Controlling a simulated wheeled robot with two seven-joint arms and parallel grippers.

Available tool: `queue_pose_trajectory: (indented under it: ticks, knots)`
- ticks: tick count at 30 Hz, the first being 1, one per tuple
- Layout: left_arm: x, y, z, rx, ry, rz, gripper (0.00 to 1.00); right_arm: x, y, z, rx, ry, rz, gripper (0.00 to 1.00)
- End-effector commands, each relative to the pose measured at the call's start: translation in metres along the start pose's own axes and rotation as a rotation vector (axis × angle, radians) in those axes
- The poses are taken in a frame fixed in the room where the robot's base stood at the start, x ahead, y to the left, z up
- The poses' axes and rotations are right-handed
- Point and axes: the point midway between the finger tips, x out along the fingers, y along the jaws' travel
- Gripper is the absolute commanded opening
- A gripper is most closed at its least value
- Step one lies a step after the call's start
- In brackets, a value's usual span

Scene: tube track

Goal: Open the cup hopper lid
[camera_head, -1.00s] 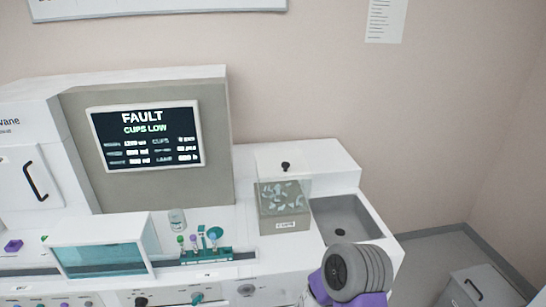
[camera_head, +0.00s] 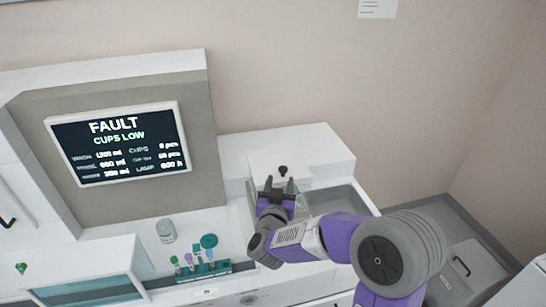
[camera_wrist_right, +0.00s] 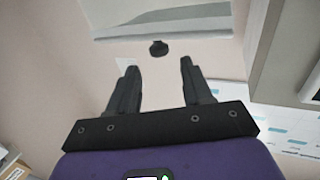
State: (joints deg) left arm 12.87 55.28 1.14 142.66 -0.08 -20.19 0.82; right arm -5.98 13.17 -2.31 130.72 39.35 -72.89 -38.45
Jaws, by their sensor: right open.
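The cup hopper lid (camera_head: 265,161) is a pale panel with a small black knob (camera_head: 283,170) on its top. The hopper box below it is mostly hidden by my right arm. My right gripper (camera_head: 280,183) is open and empty, just in front of the knob. In the right wrist view the knob (camera_wrist_right: 158,48) lies beyond and between the two open fingertips (camera_wrist_right: 158,65), apart from them. The left gripper is not in view.
A screen (camera_head: 118,143) reads FAULT, CUPS LOW. A grey sink basin (camera_head: 340,200) lies right of the hopper, partly behind my arm. A teal tube rack (camera_head: 205,272) and a small jar (camera_head: 166,231) stand to the left.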

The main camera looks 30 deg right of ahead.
Motion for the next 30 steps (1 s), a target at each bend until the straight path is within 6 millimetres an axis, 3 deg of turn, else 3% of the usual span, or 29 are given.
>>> queue_pose_trajectory:
  ticks: [15, 27, 30]
  knots:
    - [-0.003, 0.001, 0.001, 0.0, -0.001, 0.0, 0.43, 0.066, 0.0, 0.001, 0.001, -0.001, 0.0, 0.5]
    - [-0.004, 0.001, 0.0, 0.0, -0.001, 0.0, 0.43, 0.075, 0.0, 0.001, 0.0, -0.002, -0.002, 0.5]
    - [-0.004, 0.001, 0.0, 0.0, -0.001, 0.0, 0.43, 0.075, 0.0, 0.001, 0.0, -0.002, -0.002, 0.34]
